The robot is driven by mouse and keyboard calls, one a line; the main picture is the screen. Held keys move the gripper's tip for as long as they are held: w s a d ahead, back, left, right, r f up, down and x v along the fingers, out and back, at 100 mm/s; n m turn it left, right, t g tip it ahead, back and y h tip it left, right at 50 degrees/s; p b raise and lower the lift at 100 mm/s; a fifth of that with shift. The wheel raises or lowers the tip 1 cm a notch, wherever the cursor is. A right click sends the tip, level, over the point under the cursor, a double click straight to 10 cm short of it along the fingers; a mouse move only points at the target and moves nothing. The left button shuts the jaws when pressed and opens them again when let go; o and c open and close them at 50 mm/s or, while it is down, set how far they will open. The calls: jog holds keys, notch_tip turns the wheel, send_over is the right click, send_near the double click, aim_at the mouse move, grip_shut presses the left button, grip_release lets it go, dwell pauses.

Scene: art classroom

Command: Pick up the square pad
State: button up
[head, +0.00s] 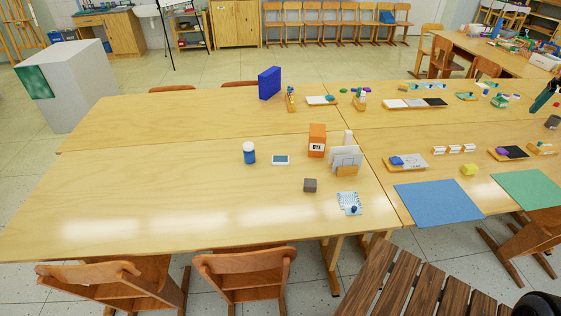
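A small light blue and white patterned square pad (346,197) lies flat near the front right edge of the left front table. A small dark blue object (353,209) rests on it.
An orange dye box (317,140), a card holder (346,160), a blue-capped jar (249,153) and a white-and-blue tile (281,160) stand behind the pad. A blue mat (437,203) lies to the right. Chairs (244,279) and a slatted wooden surface (395,285) are in front.

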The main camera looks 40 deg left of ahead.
jog(key=w+a+f+n, duration=0.15)
jog(key=w+a, duration=0.35)
jog(key=a, duration=0.5)
jog(key=w+a+f+g, duration=0.15)
jog(key=w+a, duration=0.25)
jog(key=a, duration=0.5)
jog(key=w+a+f+n, duration=0.1)
jog(key=w+a+f, duration=0.3)
jog(key=a, duration=0.6)
jog(key=a+f+n, duration=0.1)
jog(key=a+f, duration=0.3)
jog(key=a, duration=0.6)
jog(key=a+f, duration=0.5)
jog(key=a, duration=0.6)
jog(key=n, duration=0.2)
send_over(280, 159)
jog(key=shift+g, duration=0.35)
notch_tip(280, 159, down, 29)
jog(key=shift+d, duration=0.15)
jog(key=shift+f, duration=2.6)
